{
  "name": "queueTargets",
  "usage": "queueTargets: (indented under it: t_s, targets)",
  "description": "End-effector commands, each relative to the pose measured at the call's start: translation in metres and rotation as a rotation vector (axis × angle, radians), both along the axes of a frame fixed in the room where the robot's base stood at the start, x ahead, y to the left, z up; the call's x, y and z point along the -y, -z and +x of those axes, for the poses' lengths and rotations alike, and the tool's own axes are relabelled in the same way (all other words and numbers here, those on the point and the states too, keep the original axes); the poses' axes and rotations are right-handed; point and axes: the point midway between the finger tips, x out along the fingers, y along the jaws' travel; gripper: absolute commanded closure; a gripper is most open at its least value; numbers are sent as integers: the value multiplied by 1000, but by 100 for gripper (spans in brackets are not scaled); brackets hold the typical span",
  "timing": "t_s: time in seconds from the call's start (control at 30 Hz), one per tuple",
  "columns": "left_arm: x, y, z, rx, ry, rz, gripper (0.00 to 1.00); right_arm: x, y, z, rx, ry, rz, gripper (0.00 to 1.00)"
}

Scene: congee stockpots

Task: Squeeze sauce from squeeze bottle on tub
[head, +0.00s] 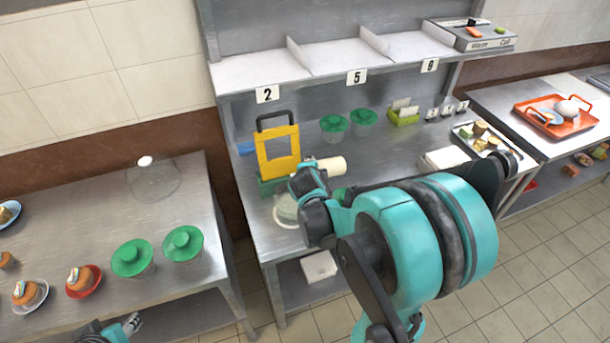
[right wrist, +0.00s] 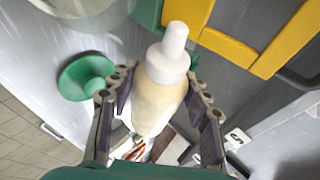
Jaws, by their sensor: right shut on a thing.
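A cream squeeze bottle (head: 333,165) with a white nozzle is held above the middle counter, tilted well over in the head view. My right gripper (head: 312,178) is shut around its body. In the right wrist view the bottle (right wrist: 160,90) sits between both fingers, nozzle pointing away from the palm. A clear round tub (head: 286,212) stands on the counter just below and left of my right gripper, partly hidden by it. It seems to show at the top of the right wrist view (right wrist: 85,12). My left gripper (head: 132,322) is only partly in view at the bottom edge.
A yellow frame (head: 278,150) stands on a green base behind the tub. Green-lidded tubs (head: 333,125) stand farther back. A green lid (right wrist: 88,76) lies beside the bottle in the wrist view. The left table (head: 60,185) holds cakes and green-lidded tubs. A tray (head: 487,138) stands right.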

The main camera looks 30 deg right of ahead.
Motion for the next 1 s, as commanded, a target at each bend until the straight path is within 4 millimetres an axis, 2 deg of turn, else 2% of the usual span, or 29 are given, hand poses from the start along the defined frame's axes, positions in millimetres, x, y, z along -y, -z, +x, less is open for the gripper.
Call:
queueTargets:
  t_s: [0.03, 0.27, 0.47, 0.67, 0.8, 1.0]
  targets:
    - [0, 9, 0, 0, 0, 0, 60, -3, 6, 2, -12, -7, -50, 65]
    - [0, 37, 0, 0, 0, 0, 60, -8, 10, 3, -76, -6, -318, 65]
    - [0, 77, 0, 0, 0, 0, 60, -13, 15, 4, -142, -3, -606, 65]
    - [0, 114, 0, 0, 0, 0, 60, -26, 17, 7, -206, -2, -869, 65]
    - [0, 105, 0, 0, 0, 0, 60, -31, 7, 8, -243, 1, -1020, 65]
    - [0, 104, 0, 0, 0, 0, 60, -37, 7, 9, -273, 1, -1140, 65]
